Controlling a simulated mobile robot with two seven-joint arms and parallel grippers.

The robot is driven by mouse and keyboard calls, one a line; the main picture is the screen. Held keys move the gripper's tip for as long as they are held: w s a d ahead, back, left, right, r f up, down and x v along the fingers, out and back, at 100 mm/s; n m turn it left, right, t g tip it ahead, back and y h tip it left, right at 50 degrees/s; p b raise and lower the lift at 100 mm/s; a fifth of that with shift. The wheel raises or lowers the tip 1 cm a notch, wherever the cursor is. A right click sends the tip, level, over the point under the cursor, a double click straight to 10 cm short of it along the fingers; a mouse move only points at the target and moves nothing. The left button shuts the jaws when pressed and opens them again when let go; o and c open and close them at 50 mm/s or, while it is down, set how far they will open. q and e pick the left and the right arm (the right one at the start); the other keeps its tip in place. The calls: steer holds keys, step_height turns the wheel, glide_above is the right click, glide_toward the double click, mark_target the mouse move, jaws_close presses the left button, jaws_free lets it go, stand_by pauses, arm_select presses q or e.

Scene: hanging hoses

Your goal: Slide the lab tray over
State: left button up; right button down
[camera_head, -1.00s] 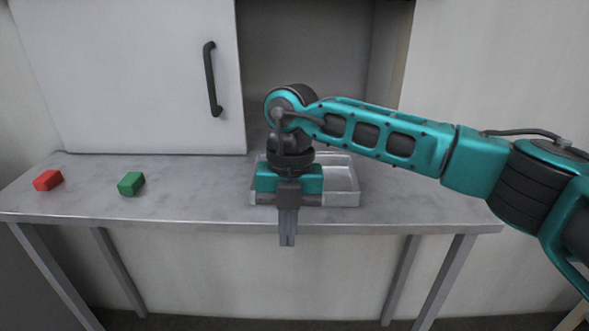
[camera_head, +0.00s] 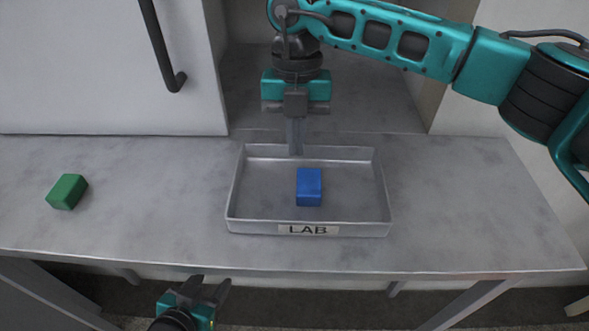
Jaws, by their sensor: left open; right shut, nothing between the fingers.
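The lab tray (camera_head: 255,190) is a shallow grey metal tray with a "LAB" label on its front wall. It sits on the grey table and holds a blue block (camera_head: 309,187). My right gripper (camera_head: 295,152) points down at the tray's back wall, shut and empty. I cannot tell whether its fingertips touch the tray. My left gripper (camera_head: 211,283) is at the bottom of the view, in front of the table's front edge, open and empty, apart from the tray.
A green block (camera_head: 67,192) lies on the table (camera_head: 450,210) at the left. A white cabinet door (camera_head: 80,65) with a dark handle (camera_head: 161,45) stands behind.

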mark_target(294, 222)
steer(key=shift+s, duration=0.35)
steer(key=s+p, duration=0.2)
steer(key=s, duration=0.9)
steer(key=shift+s+r, duration=0.15)
steer(key=shift+s, duration=0.15)
steer(key=shift+f+b, duration=0.4)
steer(key=shift+f, duration=0.55)
steer(key=shift+f, duration=0.1)
